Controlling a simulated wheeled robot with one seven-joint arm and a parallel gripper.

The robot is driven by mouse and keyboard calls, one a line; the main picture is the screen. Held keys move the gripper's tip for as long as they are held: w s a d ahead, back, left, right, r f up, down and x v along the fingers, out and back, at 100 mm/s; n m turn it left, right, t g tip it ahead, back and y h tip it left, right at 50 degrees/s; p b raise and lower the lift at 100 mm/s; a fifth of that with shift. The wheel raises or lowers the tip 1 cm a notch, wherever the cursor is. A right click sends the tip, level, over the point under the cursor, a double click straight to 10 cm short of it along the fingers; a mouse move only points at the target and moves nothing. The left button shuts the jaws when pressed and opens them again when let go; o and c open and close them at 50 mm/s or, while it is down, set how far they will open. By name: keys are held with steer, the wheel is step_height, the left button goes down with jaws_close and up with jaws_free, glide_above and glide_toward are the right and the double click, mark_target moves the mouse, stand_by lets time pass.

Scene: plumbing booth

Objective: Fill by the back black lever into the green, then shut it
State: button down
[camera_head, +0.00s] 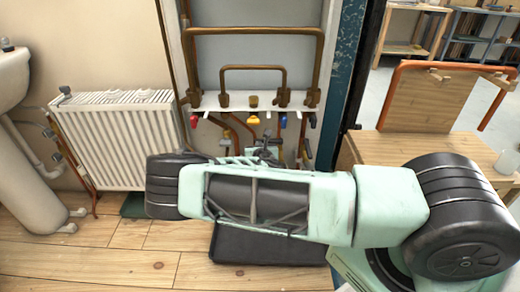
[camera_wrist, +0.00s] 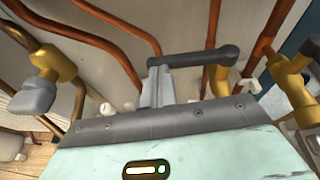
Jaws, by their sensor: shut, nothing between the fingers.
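A black lever (camera_wrist: 205,57) lies across the upper middle of the wrist view. Its right end bends down beside a brass fitting. My gripper (camera_wrist: 157,82) is shut and empty, with its grey fingertips close to the lever's left end; I cannot tell whether they touch. In the head view my arm covers most of my gripper and the pipes below the valve row. I see no gauge or green zone in either view. A small dark valve handle (camera_head: 313,120) shows at the right end of the valve row.
Red (camera_head: 194,121), yellow (camera_head: 253,119) and blue (camera_head: 283,120) handles hang under the white rail. A grey lever (camera_wrist: 35,97) on brass is left of my gripper; copper pipes (camera_wrist: 126,28) run behind. A white radiator (camera_head: 115,140) stands left, a wooden table (camera_head: 440,150) right.

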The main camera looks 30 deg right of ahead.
steer(key=shift+w+d+r, duration=0.1)
steer(key=shift+w+r, duration=0.15)
steer(key=shift+w, duration=0.2)
steer(key=shift+s, duration=0.2)
